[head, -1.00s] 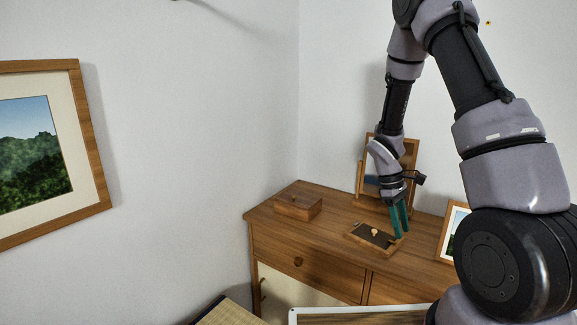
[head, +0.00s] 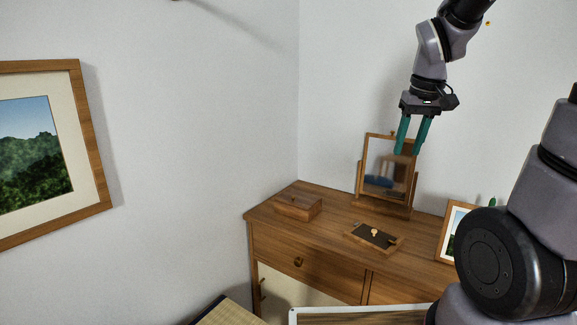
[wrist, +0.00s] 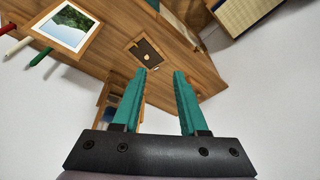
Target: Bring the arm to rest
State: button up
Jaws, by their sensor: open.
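My gripper (head: 408,150) has two teal fingers and is in the air above the wooden dresser (head: 340,228), in front of the upper part of the mirror. The fingers point down, stand apart and hold nothing. In the wrist view, my gripper (wrist: 160,75) shows the same empty gap, with the dresser top beyond it. My arm comes in from the upper right in the head view, and its middle part is out of the picture.
On the dresser are a small wooden box (head: 298,207), a tilting mirror (head: 386,170), a dark-lined tray (head: 373,238) with a small pale object, and a framed picture (head: 455,228). A large framed picture (head: 88,150) hangs on the left wall.

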jog(key=s+a+r+m+t+y, duration=0.1)
jog(key=s+a+r+m+t, duration=0.2)
jog(key=s+r, duration=0.6)
jog(key=shift+s+r+m+t+y, duration=0.3)
jog(key=shift+s+r+m+t, duration=0.1)
jog(key=shift+s+m+t, duration=0.25)
jog(key=shift+w, duration=0.1)
